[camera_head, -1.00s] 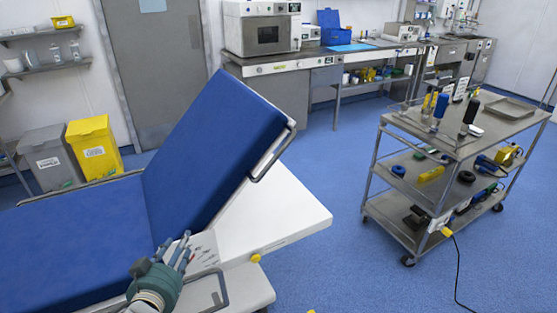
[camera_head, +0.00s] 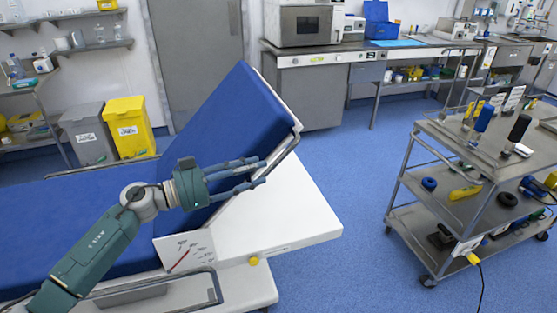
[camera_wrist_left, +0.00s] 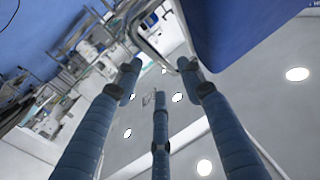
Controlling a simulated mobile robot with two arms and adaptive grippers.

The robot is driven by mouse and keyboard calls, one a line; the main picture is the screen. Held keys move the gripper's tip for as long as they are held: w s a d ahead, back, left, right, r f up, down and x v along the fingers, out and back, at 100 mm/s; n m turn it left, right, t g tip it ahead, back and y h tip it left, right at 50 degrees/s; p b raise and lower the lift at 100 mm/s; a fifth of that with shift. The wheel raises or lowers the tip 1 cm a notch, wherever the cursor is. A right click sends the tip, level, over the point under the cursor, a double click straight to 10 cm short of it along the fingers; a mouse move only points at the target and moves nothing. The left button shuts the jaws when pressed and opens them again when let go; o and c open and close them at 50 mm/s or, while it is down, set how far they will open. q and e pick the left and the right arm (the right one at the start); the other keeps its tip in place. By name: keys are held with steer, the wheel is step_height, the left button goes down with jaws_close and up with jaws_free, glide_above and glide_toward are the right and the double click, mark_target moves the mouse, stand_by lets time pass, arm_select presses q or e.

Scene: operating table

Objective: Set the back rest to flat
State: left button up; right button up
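The blue back rest (camera_head: 222,125) of the operating table is tilted up, rising to the right from the flat blue seat section (camera_head: 50,215). A metal side rail (camera_head: 288,147) runs along its right edge. My left gripper (camera_head: 263,172) is in front of the lower part of the back rest, fingers pointing right toward the rail. In the left wrist view the fingers (camera_wrist_left: 159,78) are spread with nothing between them, and the blue padding (camera_wrist_left: 245,35) shows at upper right. Whether a finger touches the rail cannot be told. My right gripper is not in view.
A metal trolley (camera_head: 450,150) with tools stands at right. Yellow (camera_head: 129,125) and grey bins stand behind. Blue floor between table and trolley is free.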

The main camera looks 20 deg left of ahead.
mark_target(275, 165)
arm_select(q)
steer(key=x, duration=0.4)
steer(key=shift+r+p, duration=0.15)
steer(key=shift+p, duration=0.2)
steer(key=x, duration=0.2)
steer(key=shift+w+d, duration=0.2)
steer(key=shift+d, duration=0.1)
steer(key=shift+w, duration=0.1)
steer(key=shift+d, duration=0.1)
steer(key=shift+c, duration=0.3)
steer(key=c, duration=0.8)
jaws_close()
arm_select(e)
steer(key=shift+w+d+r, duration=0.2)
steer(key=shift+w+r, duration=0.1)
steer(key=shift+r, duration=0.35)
